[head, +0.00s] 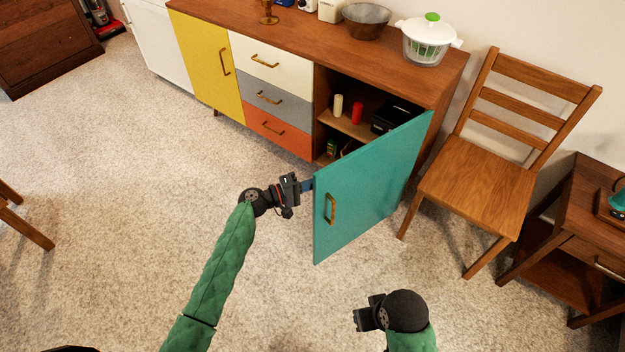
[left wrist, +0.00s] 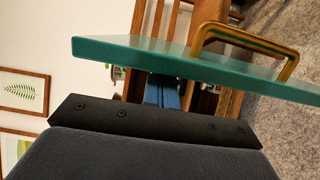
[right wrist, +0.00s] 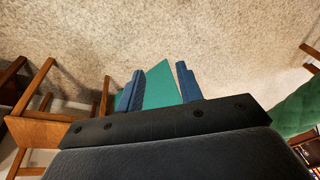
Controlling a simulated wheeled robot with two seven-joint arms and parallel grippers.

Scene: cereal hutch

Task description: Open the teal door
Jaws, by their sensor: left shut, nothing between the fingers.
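The teal door (head: 365,190) stands swung well out from the cabinet, hinged at its right side, with its brass handle (head: 330,209) on the outer face near the free edge. My left gripper (head: 308,186) is shut and empty at the upper part of that free edge. In the left wrist view the teal door (left wrist: 180,60) and its handle (left wrist: 245,42) are close; the door partly hides the blue fingers (left wrist: 165,93). Whether they touch it I cannot tell. My right gripper (head: 357,314) is low in front of the door; in the right wrist view its fingers (right wrist: 158,82) are apart and empty.
The open compartment holds a cream cylinder (head: 338,106), a red cylinder (head: 357,112) and a black item (head: 390,118). A wooden chair (head: 480,180) stands right of the door. A salad spinner (head: 428,40) and bowl (head: 366,20) are on top. Carpet in front is clear.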

